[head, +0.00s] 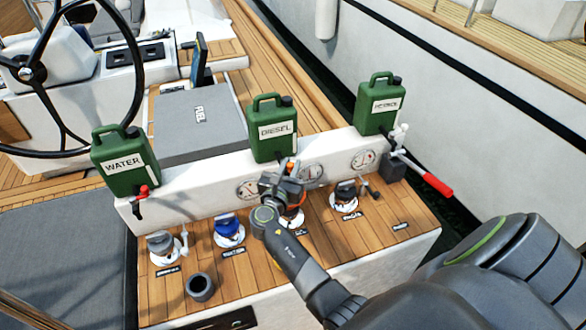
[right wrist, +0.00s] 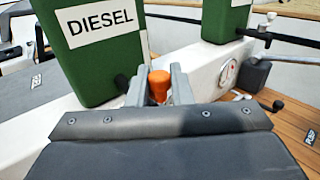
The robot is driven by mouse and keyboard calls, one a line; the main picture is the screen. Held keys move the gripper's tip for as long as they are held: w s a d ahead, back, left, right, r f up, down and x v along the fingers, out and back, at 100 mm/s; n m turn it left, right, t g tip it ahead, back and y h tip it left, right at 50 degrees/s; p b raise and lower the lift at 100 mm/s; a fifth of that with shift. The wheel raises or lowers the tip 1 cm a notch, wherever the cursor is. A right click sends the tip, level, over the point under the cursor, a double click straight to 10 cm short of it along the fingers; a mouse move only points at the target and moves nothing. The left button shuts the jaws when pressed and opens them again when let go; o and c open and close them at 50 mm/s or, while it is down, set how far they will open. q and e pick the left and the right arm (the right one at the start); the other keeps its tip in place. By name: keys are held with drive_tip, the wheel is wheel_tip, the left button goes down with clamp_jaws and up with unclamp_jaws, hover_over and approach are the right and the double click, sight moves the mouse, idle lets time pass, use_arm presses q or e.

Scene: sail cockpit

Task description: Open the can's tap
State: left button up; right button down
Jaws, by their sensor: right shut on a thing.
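Three green cans stand on a white ledge in the head view: the WATER can (head: 125,180), the DIESEL can (head: 272,148) and the PETROL can (head: 382,122). The WATER can has a red-handled tap (head: 142,192). The PETROL can has a white one (head: 401,132). My right gripper (head: 287,178) is just below the front of the DIESEL can. In the right wrist view its fingers are shut on an orange handle (right wrist: 158,84), beside the DIESEL can (right wrist: 85,50) and its dark spout (right wrist: 121,83). The handle's lower part is hidden. My left gripper is out of view.
Below the ledge, a wooden panel (head: 190,252) carries several deck fillers, including a blue-capped one (head: 229,228), and a dark cup (head: 200,288). A red-handled lever (head: 436,184) sticks out at the right. A grey FUEL box (head: 200,125) stands behind the cans.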

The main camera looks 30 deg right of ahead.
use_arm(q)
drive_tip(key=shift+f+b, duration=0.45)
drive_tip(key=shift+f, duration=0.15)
use_arm(e)
drive_tip(key=shift+a+m+g+h, duration=0.3)
drive_tip(key=shift+m+g+h, duration=0.35)
drive_tip(key=shift+g, duration=0.25)
drive_tip(key=c, duration=1.6)
unclamp_jaws()
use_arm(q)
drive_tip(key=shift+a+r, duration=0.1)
